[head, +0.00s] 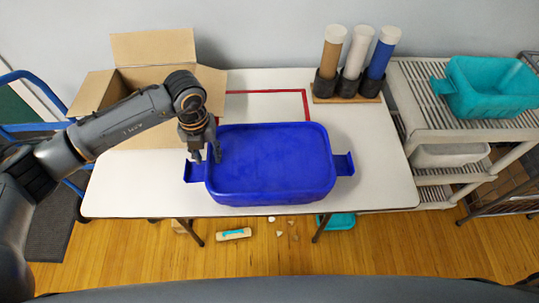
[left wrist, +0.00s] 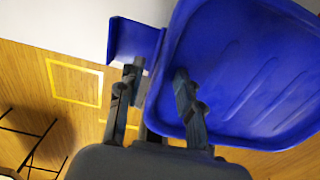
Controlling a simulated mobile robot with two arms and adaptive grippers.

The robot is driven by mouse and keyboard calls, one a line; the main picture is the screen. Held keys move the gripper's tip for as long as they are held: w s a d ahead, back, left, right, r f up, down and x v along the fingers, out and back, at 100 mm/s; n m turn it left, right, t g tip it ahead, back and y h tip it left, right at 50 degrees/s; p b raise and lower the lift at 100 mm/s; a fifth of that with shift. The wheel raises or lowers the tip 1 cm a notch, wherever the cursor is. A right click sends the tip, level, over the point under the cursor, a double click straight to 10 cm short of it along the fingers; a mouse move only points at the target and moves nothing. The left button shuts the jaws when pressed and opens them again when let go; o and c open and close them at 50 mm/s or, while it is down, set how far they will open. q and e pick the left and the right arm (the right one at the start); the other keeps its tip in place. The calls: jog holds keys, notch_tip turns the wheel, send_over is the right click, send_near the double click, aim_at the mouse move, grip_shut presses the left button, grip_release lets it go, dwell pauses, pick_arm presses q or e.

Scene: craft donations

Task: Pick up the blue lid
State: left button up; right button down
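The blue lid (head: 270,155) appears as the broad, rimmed blue top of a tub-like shape on the white table. I cannot tell where the lid ends and any bin under it begins. Handles stick out on its left and right sides. My left gripper (head: 207,156) points down at its left edge, beside the left handle. In the left wrist view, the two fingers (left wrist: 157,85) are apart, one over the blue surface (left wrist: 245,70) and one by the handle (left wrist: 133,40). The blue edge shows between them; contact is unclear. My right gripper is not in view.
An open cardboard box (head: 152,48) stands behind my left arm. Several capped tubes (head: 354,60) stand in a holder at the back right. A teal bin (head: 490,85) sits on the shelf rack (head: 415,95) at right. Small items lie on the floor.

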pick_arm(q)
grip_shut()
jog(key=shift+r, duration=0.2)
